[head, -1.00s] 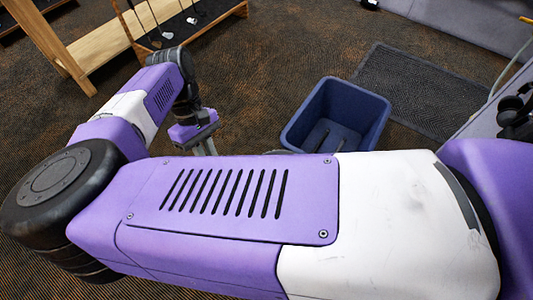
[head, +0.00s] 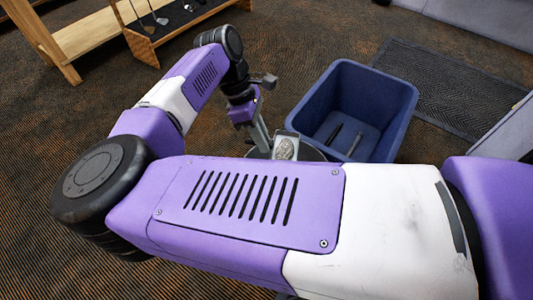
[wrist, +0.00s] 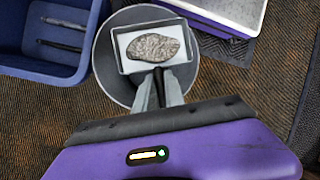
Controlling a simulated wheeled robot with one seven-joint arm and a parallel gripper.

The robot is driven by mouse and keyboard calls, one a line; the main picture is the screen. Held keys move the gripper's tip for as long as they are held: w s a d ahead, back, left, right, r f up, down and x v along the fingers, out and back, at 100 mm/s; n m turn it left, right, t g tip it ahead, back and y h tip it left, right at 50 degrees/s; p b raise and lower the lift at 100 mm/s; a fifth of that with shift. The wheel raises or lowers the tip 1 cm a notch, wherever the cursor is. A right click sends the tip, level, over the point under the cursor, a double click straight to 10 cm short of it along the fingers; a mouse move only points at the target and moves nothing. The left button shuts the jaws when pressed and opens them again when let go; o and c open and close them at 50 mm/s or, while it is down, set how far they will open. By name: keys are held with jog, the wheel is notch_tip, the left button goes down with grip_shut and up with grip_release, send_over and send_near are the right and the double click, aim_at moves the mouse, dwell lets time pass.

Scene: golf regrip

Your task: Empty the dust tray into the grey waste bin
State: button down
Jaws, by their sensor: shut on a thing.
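In the head view the tray (head: 286,147) is beside the blue bin, and only part of the grey bin's rim (head: 316,154) shows behind my arm. The height gap is unclear.
A blue rectangular bin (head: 398,105) holding dark stick-like pieces stands right beside the grey bin. A dark mat (head: 450,90) lies beyond it. A wooden rack (head: 95,35) with golf clubs stands at the upper left. Carpet is open between rack and bins.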

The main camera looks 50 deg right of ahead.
aim_at(275, 149)
jog(key=shift+s+d+f+b, duration=0.25)
jog(key=shift+d+f+b, duration=0.2)
jog(key=shift+f, duration=0.25)
jog(key=s+r+t+y+p, duration=0.1)
jog(key=d+r+t+y+p, duration=0.1)
jog(key=t, duration=0.1)
jog(key=s+n+t+p, duration=0.1)
jog(key=t+p, duration=0.1)
jog(key=shift+s+d+r+y, duration=0.3)
jog(key=shift+s+r+y, duration=0.05)
jog(key=shift+r+y, duration=0.05)
jog(key=s+t+y+b, duration=0.1)
jog(key=t, duration=0.1)
jog(key=s+d+t+y+b, duration=0.1)
jog(key=t, duration=0.1)
jog(key=shift+s+d+r+t, duration=0.1)
jog(key=shift+s+d+t, duration=0.05)
jog(key=shift+t, duration=0.15)
jog(key=shift+s+d+r+n+t+y, duration=0.15)
jog(key=shift+s+t+y, duration=0.1)
jog(key=shift+t+y, duration=0.15)
jog(key=shift+s+d+r+n+t+y, duration=0.15)
jog(key=shift+s+t+y, duration=0.1)
jog(key=shift+t+y, duration=0.15)
jog(key=shift+s+f+t, duration=0.1)
jog(key=shift+s+t, duration=0.1)
jog(key=shift+t, duration=0.1)
dwell(0.8)
